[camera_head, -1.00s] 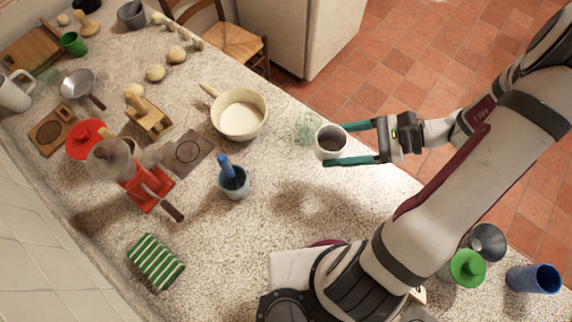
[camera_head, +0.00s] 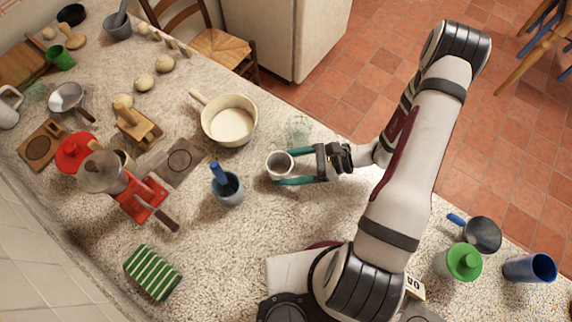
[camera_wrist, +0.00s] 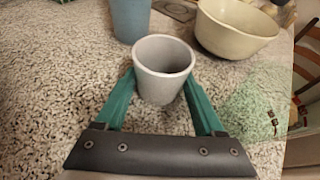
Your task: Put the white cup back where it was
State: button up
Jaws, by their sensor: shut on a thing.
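The white cup (camera_head: 280,165) is upright between the green fingers of my gripper (camera_head: 292,166), over the speckled counter to the right of a blue-grey cup. In the wrist view the white cup (camera_wrist: 163,70) shows its open rim and looks empty. The two fingers of my gripper (camera_wrist: 162,88) press on its sides, shut on it. Whether the cup's base touches the counter or hangs just above it, I cannot tell.
A blue-grey cup (camera_head: 228,190) holding a blue handle stands left of the white cup. A cream pan (camera_head: 229,121) lies behind it. Bare counter (camera_head: 250,225) lies in front.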

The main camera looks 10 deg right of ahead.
jog(key=o, duration=1.4)
jog(key=shift+f, duration=0.1)
jog(key=shift+o, duration=0.2)
jog(key=shift+d+r, duration=0.25)
jog(key=shift+d, duration=0.05)
jog(key=v, duration=1.1)
jog(key=shift+s, duration=0.1)
jog(key=s+a+r+n+g+h, duration=0.1)
jog(key=s+a+r+n+h, duration=0.3)
jog(key=s+r+n+h, duration=0.1)
jog(key=s+a+r+n+g+h, duration=0.1)
jog(key=s+a+r+n+h, duration=0.4)
jog(key=r, duration=0.7)
jog(key=s+n+h, duration=0.1)
jog(key=s+n, duration=0.1)
jog(key=n, duration=0.1)
jog(key=shift+n, duration=0.4)
